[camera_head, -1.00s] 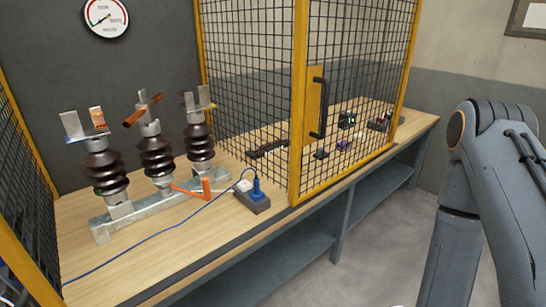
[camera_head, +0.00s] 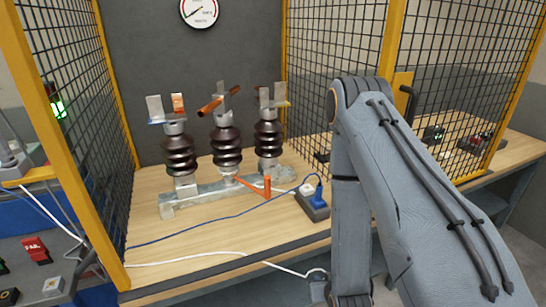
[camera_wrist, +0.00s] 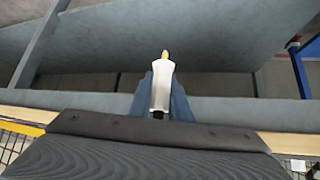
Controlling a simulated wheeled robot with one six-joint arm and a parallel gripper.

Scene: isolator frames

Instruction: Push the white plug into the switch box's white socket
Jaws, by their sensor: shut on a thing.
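The grey switch box (camera_head: 313,209) sits on the wooden bench near its front edge. Its white socket (camera_head: 306,190) is on the left of its top, and a blue plug (camera_head: 319,197) with a blue cord stands in it on the right. My gripper (camera_wrist: 162,90) is shut on the white plug (camera_wrist: 161,84) in the wrist view, with its metal tip (camera_wrist: 165,54) pointing away from the fingers. In the head view my gripper (camera_head: 319,288) shows only in part, low in front of the bench and below the switch box, apart from it.
A white cord (camera_head: 200,262) runs along the bench front to my gripper. Brown insulators (camera_head: 226,148) on a metal rail stand left of the box, with an orange lever (camera_head: 267,186) close by. Yellow-framed mesh panels (camera_head: 62,110) stand at both sides. Wrist view shows the bench underside.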

